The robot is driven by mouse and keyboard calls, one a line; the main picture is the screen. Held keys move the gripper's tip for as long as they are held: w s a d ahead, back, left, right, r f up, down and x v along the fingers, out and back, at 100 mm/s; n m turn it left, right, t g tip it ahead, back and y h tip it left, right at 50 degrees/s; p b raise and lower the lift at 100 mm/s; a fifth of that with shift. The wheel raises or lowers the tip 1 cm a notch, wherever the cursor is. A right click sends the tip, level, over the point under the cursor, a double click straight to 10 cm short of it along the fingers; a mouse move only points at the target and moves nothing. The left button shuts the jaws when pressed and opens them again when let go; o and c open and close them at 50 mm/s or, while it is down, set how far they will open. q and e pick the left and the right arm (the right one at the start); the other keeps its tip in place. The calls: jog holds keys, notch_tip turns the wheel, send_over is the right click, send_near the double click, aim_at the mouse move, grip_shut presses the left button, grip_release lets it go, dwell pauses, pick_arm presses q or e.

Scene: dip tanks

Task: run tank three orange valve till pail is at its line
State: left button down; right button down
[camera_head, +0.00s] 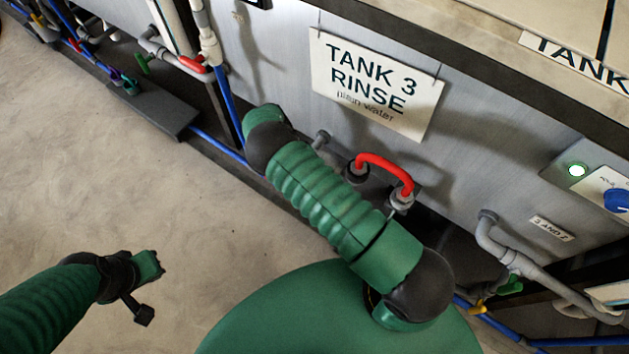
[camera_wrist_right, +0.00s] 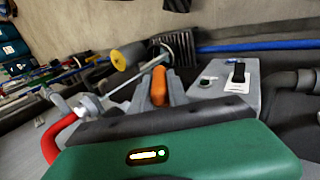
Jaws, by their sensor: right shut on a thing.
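The tank 3 sign (camera_head: 372,84) hangs on the grey tank wall and reads rinse, plain water. In the right wrist view the orange valve handle (camera_wrist_right: 159,86) stands between the grey fingers of my right gripper (camera_wrist_right: 159,98), which is shut on it. In the head view my own right arm hides that gripper and the orange valve. My left gripper (camera_head: 146,290) hangs over the bare floor at the lower left, away from the tank; its finger opening is unclear. I cannot make out the pail or its line in either view.
A red pipe loop (camera_head: 386,168) sticks out of the tank front beside my right arm. A blue hose (camera_head: 228,108) runs along the tank's foot. The concrete floor (camera_head: 110,190) at left is clear.

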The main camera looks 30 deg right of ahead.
jog(key=shift+w+a, duration=0.1)
jog(key=shift+w, duration=0.05)
jog(key=c, duration=1.3)
grip_release()
jog(key=shift+p+v, duration=0.3)
jog(key=shift+v, duration=8.05)
jog(key=shift+w+f, duration=0.1)
jog(key=shift+w, duration=0.1)
